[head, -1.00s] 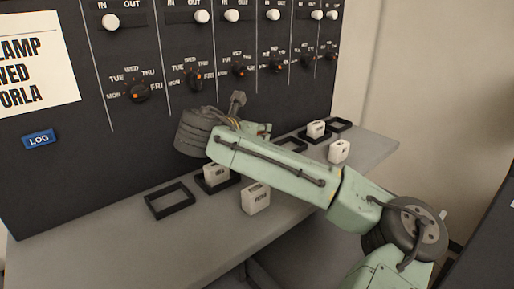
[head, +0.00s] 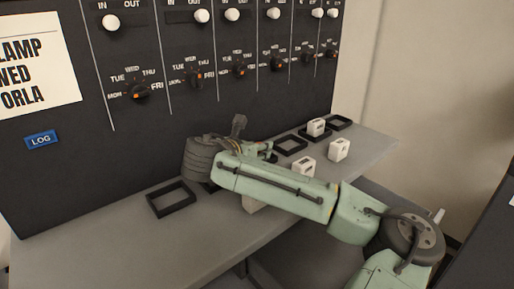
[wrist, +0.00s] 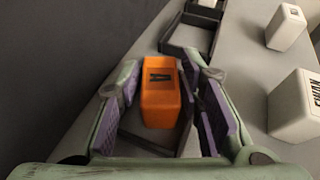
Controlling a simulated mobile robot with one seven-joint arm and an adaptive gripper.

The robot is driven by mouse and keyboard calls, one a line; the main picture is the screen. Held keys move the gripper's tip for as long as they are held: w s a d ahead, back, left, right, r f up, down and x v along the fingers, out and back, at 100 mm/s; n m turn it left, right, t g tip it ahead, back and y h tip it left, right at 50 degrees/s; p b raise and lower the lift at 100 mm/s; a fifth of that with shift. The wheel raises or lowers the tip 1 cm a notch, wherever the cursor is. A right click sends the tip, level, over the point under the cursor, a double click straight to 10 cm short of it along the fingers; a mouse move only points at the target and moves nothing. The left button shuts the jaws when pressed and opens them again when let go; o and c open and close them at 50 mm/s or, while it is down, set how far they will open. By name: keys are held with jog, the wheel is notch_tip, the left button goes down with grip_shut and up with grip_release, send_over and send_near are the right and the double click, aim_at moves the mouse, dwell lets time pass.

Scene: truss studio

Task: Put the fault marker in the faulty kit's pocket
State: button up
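The fault marker appears as an orange block (wrist: 160,103) with a dark letter on it, seen in the wrist view. My gripper (wrist: 162,88) has its purple-padded fingers close along both sides of the block and appears shut on it. A black pocket frame (wrist: 150,148) shows below and around the block; I cannot tell whether the block touches the table inside it. In the head view my arm hides the fingers and the orange block. A white kit (wrist: 296,106) lettered SWAN stands loose to the right of the gripper in the wrist view.
An empty pocket frame (head: 291,143) lies beyond my gripper; another empty one (head: 171,198) is at left. A white kit (head: 317,127) stands in a farther pocket. Another kit (head: 338,150) stands loose on the shelf. The dark panel (head: 60,180) rises behind, with knobs and dials.

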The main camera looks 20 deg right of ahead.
jog(key=shift+r, duration=0.1)
jog(key=shift+a+r, duration=0.1)
jog(key=b+v, duration=0.3)
jog(key=v, duration=0.9)
